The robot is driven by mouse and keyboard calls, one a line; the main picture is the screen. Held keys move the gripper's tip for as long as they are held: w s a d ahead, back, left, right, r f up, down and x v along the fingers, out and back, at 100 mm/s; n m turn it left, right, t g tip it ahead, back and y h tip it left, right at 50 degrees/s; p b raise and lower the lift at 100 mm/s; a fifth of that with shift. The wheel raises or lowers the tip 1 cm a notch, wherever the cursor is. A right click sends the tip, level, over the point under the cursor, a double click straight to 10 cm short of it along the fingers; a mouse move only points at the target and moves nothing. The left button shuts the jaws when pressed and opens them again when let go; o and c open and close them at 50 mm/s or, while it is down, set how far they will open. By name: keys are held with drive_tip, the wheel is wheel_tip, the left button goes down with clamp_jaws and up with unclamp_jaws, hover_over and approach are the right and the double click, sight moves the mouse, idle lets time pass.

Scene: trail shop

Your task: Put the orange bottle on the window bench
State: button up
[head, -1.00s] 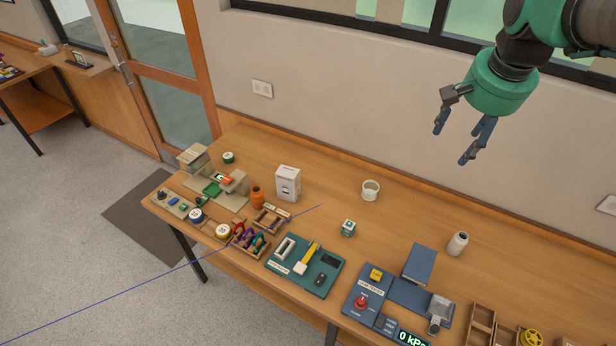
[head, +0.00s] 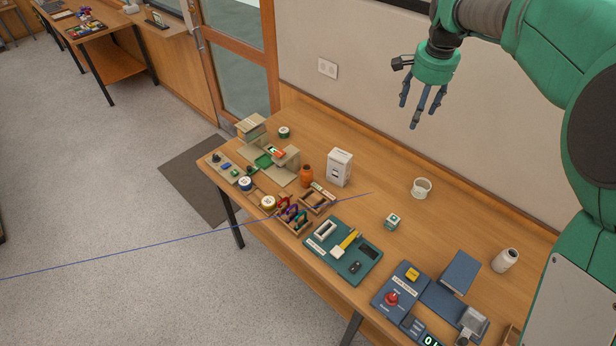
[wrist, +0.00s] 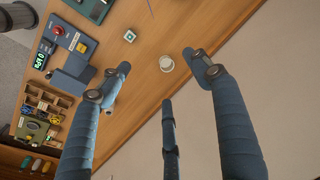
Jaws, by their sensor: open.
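The orange bottle (head: 306,176) stands upright on the wooden workbench (head: 400,228), left of a white box. My gripper (head: 420,108) is open and empty, high above the back of the bench near the wall, to the right of the bottle. In the wrist view my gripper's fingers (wrist: 160,90) are spread, with a white cup (wrist: 166,63) on the bench beyond them. The bottle does not show in the wrist view. A ledge by the window (head: 150,33) shows at the upper left; I cannot tell whether it is the window bench.
The white box (head: 340,167) stands close to the bottle. Wooden racks, spools and a green tool mat (head: 342,249) crowd the front edge. Open floor (head: 120,150) lies left.

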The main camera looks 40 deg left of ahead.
drive_tip(key=s+a+f+g, duration=0.1)
drive_tip(key=a+f, duration=0.6)
drive_tip(key=a, duration=0.2)
drive_tip(key=s+a+f, duration=0.1)
drive_tip(key=a+f, duration=0.6)
drive_tip(key=a, duration=0.2)
drive_tip(key=h, duration=0.1)
hover_over(307, 167)
wheel_tip(307, 167, down, 15)
drive_tip(key=shift+s+f+m+g+b, duration=0.1)
drive_tip(key=shift+f+m+g+b, duration=0.2)
drive_tip(key=shift+m, duration=0.1)
drive_tip(key=shift+f, duration=4.25)
drive_tip(key=shift+s+f, duration=0.15)
drive_tip(key=shift+f, duration=2.45)
